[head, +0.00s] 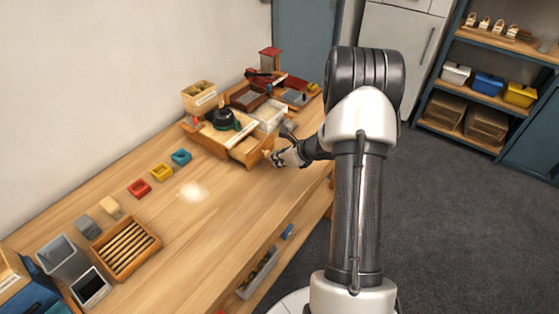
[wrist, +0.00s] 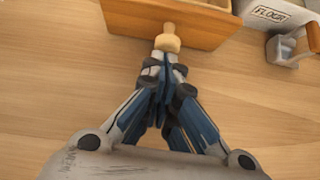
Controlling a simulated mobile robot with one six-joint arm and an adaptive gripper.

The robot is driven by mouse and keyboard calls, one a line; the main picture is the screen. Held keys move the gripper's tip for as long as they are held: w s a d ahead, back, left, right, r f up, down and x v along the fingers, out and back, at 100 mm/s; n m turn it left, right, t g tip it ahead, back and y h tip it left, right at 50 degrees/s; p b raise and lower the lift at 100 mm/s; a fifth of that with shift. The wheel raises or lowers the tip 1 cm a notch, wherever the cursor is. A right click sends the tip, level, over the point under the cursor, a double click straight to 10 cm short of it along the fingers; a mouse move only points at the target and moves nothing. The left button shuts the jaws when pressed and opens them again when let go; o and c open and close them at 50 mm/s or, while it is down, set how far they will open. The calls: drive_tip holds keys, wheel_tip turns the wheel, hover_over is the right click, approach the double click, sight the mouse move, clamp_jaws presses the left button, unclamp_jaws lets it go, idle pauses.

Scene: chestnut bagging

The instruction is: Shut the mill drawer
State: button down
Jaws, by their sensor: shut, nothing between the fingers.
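The mill (head: 221,121) stands at the far part of the bench, a wooden box with a dark top. Its drawer (head: 252,157) sticks out toward my gripper, with part of its inside showing. In the wrist view the wooden drawer front (wrist: 190,28) is at the top, with a pale round knob (wrist: 167,42) in its middle. My gripper (wrist: 165,62) is shut and empty, its fingertips right at the knob; I cannot tell whether they touch it. In the head view my gripper (head: 273,157) is at the drawer's front, beside the bench edge.
A white flour container (wrist: 275,14) and a grey scoop (wrist: 290,48) are right of the drawer. Red, yellow and blue small trays (head: 139,188) lie nearer on the bench (head: 200,225). A wooden slatted tray (head: 125,248) is further left.

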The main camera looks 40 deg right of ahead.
sight(260, 146)
drive_tip(key=w+a, duration=0.1)
drive_tip(key=w, duration=0.2)
drive_tip(key=w+a, duration=0.1)
drive_tip(key=w, duration=0.4)
drive_tip(key=shift+w+a, duration=0.3)
drive_tip(key=shift+a, duration=0.1)
drive_tip(key=shift+w, duration=0.1)
drive_tip(key=shift+a+r, duration=0.1)
